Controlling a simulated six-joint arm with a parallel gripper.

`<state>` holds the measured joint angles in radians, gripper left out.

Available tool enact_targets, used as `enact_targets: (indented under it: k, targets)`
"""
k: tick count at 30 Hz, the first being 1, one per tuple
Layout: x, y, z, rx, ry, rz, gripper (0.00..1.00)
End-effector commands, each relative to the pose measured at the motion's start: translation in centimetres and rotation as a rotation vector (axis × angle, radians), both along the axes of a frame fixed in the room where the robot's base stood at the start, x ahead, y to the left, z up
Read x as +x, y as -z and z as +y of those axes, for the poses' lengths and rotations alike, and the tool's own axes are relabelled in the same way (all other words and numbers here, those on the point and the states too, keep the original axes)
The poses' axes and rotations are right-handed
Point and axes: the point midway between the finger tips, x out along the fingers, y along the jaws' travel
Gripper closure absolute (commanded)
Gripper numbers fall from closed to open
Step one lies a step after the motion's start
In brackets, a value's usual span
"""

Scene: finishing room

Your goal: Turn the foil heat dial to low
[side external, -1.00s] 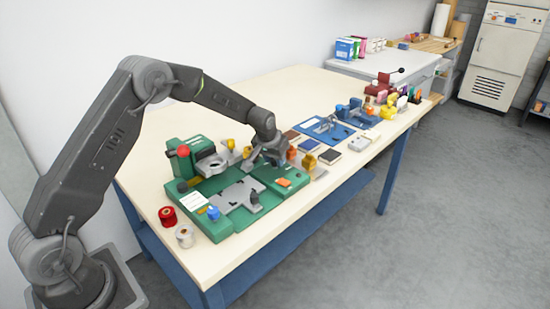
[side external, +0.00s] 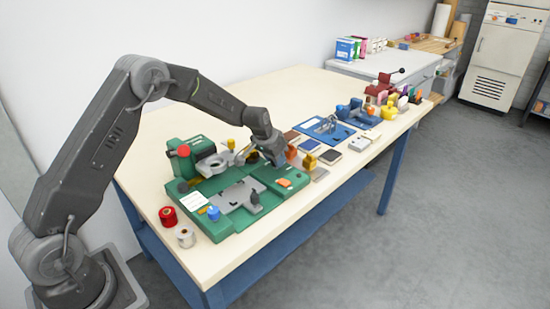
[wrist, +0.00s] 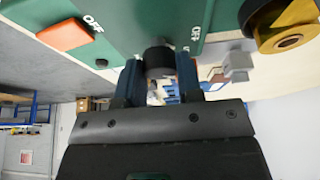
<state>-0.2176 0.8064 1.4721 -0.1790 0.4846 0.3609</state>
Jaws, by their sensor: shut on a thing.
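The green machine (side external: 225,195) stands on the near part of the bench. The two blue fingers of my gripper (wrist: 160,72) are shut on this dial, one on each side. In the side view my gripper (side external: 277,158) is at the machine's far right end and hides the dial. I cannot read which mark the dial points to.
An orange switch (wrist: 66,34) with its own "OFF" label sits left of the dial in the wrist view. A yellow-and-black part (wrist: 283,28) is close on the right. A red spool (side external: 168,217) and a silver spool (side external: 185,237) stand at the machine's near left corner.

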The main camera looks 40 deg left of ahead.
Motion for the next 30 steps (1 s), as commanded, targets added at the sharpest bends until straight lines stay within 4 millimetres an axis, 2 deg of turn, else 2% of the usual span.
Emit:
enact_targets:
  k: [1, 2, 9, 16, 20, 23, 30]
  targets:
    - [-0.1, 0.1, 0.0, -0.001, 0.0, 0.004, 0.9]
    - [-0.1, 0.1, 0.0, -0.001, 0.0, 0.004, 0.64]
    - [0.0, 0.0, 0.0, 0.0, 0.0, 0.002, 0.41]
    - [0.0, -0.1, 0.0, 0.0, -0.001, 0.001, 0.41]
    - [-0.3, -0.9, 0.0, 0.001, -0.001, -0.002, 0.41]
    - [-0.9, -2.4, 0.0, 0.001, -0.001, -0.002, 0.41]
    - [-3.0, -7.5, 0.1, 0.001, -0.001, -0.003, 0.41]
